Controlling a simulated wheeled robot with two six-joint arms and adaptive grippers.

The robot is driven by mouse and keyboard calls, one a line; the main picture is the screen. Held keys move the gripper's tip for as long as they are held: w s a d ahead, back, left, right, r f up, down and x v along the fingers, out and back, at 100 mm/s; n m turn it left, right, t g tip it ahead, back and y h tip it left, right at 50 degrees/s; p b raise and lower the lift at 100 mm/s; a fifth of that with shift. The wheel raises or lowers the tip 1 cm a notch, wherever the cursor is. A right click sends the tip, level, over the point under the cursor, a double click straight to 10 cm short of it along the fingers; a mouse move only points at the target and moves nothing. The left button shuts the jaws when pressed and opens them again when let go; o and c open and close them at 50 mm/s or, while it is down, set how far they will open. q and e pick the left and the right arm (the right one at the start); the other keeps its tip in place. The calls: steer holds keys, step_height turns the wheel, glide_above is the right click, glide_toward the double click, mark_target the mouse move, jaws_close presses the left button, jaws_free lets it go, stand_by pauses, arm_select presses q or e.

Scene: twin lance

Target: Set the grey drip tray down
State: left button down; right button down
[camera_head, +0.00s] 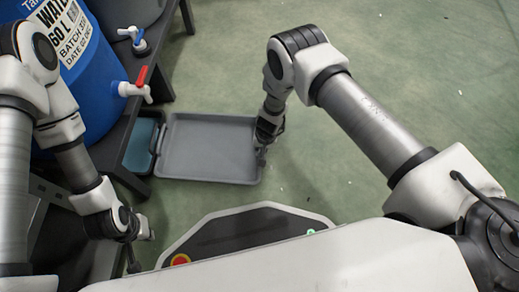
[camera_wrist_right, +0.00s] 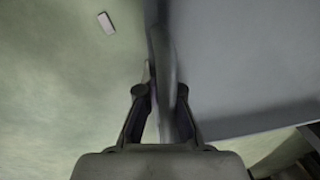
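The grey drip tray (camera_head: 210,150) is a shallow rectangular tray with a raised rim, low beside the dark stand. It looks level; I cannot tell whether it touches the floor. My right gripper (camera_head: 262,150) is at its right rim. In the right wrist view, the fingers of this gripper (camera_wrist_right: 165,100) are shut around the tray's upright edge, with the grey tray (camera_wrist_right: 235,60) filling the right side. My left gripper (camera_head: 143,250) is near the lower left, apart from the tray, its fingers spread and nothing visible between them.
A blue water barrel (camera_head: 105,75) with a red-handled tap (camera_head: 138,86) stands on the dark stand (camera_head: 120,135). A blue-handled tap (camera_head: 138,38) is behind it. A teal container (camera_head: 140,147) is left of the tray. Green floor (camera_head: 330,160) is open to the right.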

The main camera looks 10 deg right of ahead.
steer(key=shift+r, duration=0.2)
steer(key=shift+f, duration=0.2)
steer(key=c, duration=1.3)
jaws_free()
steer(key=shift+r, duration=0.1)
steer(key=r+p, duration=0.4)
steer(key=d+r+p, duration=0.1)
steer(key=r+p, duration=0.7)
steer(key=shift+s+d, duration=0.25)
steer(key=shift+d, duration=0.05)
